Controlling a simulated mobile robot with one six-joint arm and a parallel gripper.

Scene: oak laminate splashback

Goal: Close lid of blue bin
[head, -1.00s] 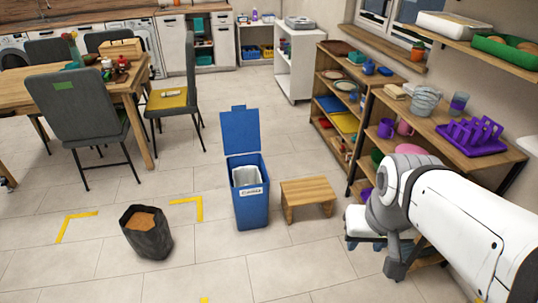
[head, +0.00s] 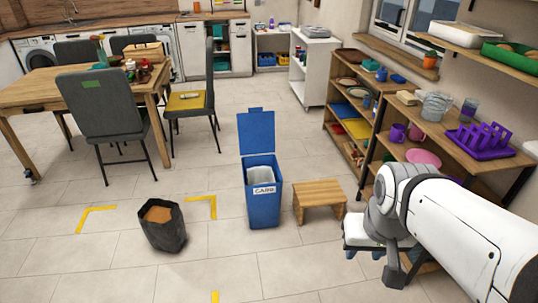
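The blue bin (head: 264,205) stands upright on the tiled floor near the middle of the head view. Its blue lid (head: 257,132) is raised, standing up at the back of the bin. A pale liner shows inside, and a white label is on the front. My arm reaches in from the lower right. My gripper (head: 392,277) is at the arm's end, right of the bin and well apart from it. Its fingers are too unclear to tell whether they are open or shut.
A wooden stool (head: 319,196) stands just right of the bin. A dark sack (head: 162,226) with brown contents is on the floor at left, near yellow floor marks. Shelves (head: 428,128) line the right wall. A table (head: 42,84) and chairs are at back left. The floor before the bin is clear.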

